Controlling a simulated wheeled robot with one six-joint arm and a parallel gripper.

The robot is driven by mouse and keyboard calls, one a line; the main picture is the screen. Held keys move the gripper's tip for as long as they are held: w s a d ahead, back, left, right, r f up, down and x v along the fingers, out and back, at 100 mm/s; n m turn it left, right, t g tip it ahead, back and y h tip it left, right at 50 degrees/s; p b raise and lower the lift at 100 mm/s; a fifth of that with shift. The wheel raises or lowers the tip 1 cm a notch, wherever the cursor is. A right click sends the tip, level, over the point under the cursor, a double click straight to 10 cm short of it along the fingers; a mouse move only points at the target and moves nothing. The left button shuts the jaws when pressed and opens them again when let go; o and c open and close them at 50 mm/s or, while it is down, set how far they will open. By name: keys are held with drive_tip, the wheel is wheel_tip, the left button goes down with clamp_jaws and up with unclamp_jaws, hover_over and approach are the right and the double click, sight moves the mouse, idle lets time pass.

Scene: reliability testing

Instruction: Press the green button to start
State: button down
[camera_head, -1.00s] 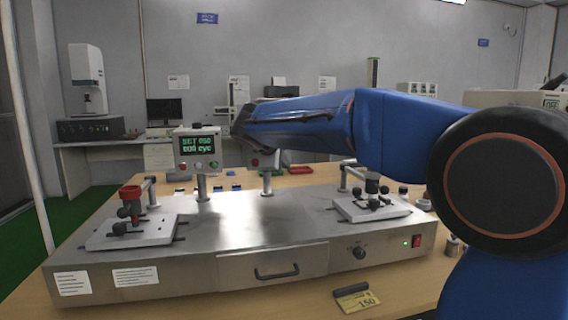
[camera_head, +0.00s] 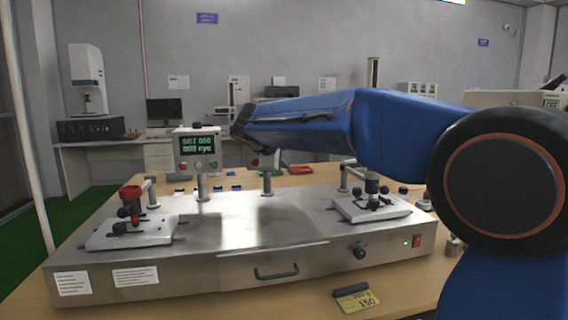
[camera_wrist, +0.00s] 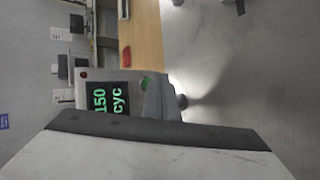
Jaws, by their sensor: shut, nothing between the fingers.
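The green button (camera_head: 213,164) is at the lower right of a light grey control box (camera_head: 184,153) with a dark screen showing green text. The box stands on a post at the back of a steel test machine. In the wrist view the green button (camera_wrist: 146,82) shows beside the screen, partly covered by a grey finger shape. My gripper (camera_wrist: 160,84) is shut and empty, its tip close to the button; I cannot tell whether they touch. In the head view the dark end of my arm is right of and above the box, and the fingers are not clear.
The steel machine (camera_head: 270,228) carries a left fixture with a red top (camera_head: 130,192) and a right fixture (camera_head: 372,186). A red rocker switch (camera_head: 416,240) and knob (camera_head: 359,252) are on its front.

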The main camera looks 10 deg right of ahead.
drive_tip(key=shift+w, duration=0.1)
drive_tip(key=shift+w, duration=0.3)
